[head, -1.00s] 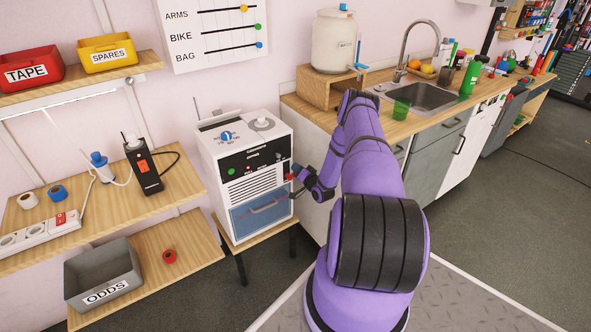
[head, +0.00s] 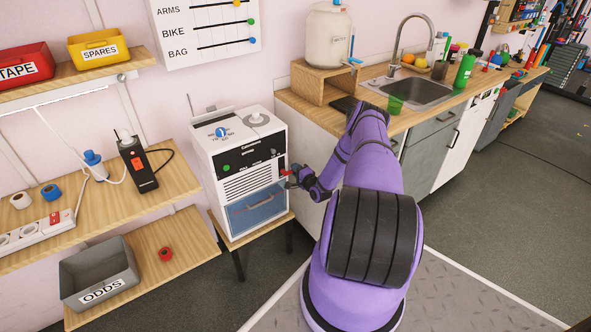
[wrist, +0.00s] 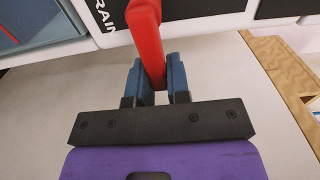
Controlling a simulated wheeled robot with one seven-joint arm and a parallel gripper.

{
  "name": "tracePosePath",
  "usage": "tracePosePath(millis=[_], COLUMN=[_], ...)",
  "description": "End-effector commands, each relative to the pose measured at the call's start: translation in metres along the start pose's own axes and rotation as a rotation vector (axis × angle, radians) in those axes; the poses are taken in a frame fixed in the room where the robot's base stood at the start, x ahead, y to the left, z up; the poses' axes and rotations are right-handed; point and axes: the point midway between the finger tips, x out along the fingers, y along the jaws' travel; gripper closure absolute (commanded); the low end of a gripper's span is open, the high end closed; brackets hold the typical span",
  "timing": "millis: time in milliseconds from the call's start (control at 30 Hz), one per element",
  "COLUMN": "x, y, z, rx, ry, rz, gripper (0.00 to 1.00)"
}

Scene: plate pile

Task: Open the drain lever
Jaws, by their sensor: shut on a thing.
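The drain lever (wrist: 147,35) is a red handle in the wrist view, beside lettering that ends in "RAIN" on a black panel. Its lower end lies between the two blue fingers of my gripper (wrist: 161,82), which is shut on it. In the head view the white machine (head: 247,165) stands on a small wooden stand. My gripper (head: 289,175) reaches the right side of its front, where only a little of the red lever shows. The machine's blue see-through drawer (head: 256,210) is below.
A grey ODDS bin (head: 98,272) and shelves stand left of the machine. Grey floor is clear at far right.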

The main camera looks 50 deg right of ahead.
Motion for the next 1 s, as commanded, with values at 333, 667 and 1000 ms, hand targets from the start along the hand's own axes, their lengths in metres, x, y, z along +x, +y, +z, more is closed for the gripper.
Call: tracePosePath(millis=[333, 667, 1000], x=[-0.0015, -0.0016, -0.0014], y=[0.0040, 0.0041, 0.0027], z=[0.0011, 0.0012, 0.0004], rx=[0.038, 0.038, 0.036], ry=[-0.001, -0.001, 0.000], rz=[0.005, 0.005, 0.002], gripper=[1.00, 0.67, 0.57])
